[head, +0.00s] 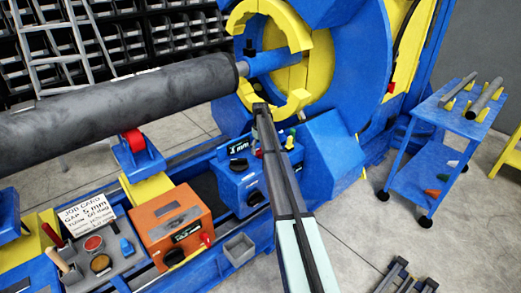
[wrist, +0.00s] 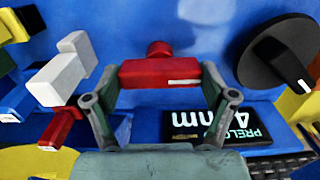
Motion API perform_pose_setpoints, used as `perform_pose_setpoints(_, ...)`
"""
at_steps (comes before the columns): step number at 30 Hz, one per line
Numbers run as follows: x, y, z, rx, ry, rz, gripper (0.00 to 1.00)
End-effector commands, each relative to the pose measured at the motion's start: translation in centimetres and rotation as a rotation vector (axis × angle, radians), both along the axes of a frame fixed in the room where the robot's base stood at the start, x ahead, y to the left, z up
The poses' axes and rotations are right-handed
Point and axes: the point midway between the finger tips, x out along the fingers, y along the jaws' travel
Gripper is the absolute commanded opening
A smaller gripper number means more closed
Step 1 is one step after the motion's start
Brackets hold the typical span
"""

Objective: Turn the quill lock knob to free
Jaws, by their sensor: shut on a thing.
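In the wrist view, my gripper (wrist: 155,95) has one finger at each end of a red bar-shaped knob (wrist: 150,74) and is shut on it. The knob has a white mark near its right end and a round red piece behind it. It lies crosswise in front of a blue panel. I take it for the quill lock knob; no lock or free label is readable. In the head view, my arm reaches to the blue control box (head: 229,187) below the yellow ring, and my fingertips cannot be made out there.
A black dial with a white mark (wrist: 277,62) is close right of the gripper. A display reading 4 mm (wrist: 215,122) sits below. A grey roll (head: 120,100) and orange box (head: 172,222) stand left.

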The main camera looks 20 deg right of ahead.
Motion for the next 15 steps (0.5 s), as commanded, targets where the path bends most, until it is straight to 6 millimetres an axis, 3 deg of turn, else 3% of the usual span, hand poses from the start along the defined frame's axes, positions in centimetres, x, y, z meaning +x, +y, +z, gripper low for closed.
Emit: perform_pose_setpoints(15, -0.07, 0.04, -0.08, 0.000, 0.002, 0.039, 0.48)
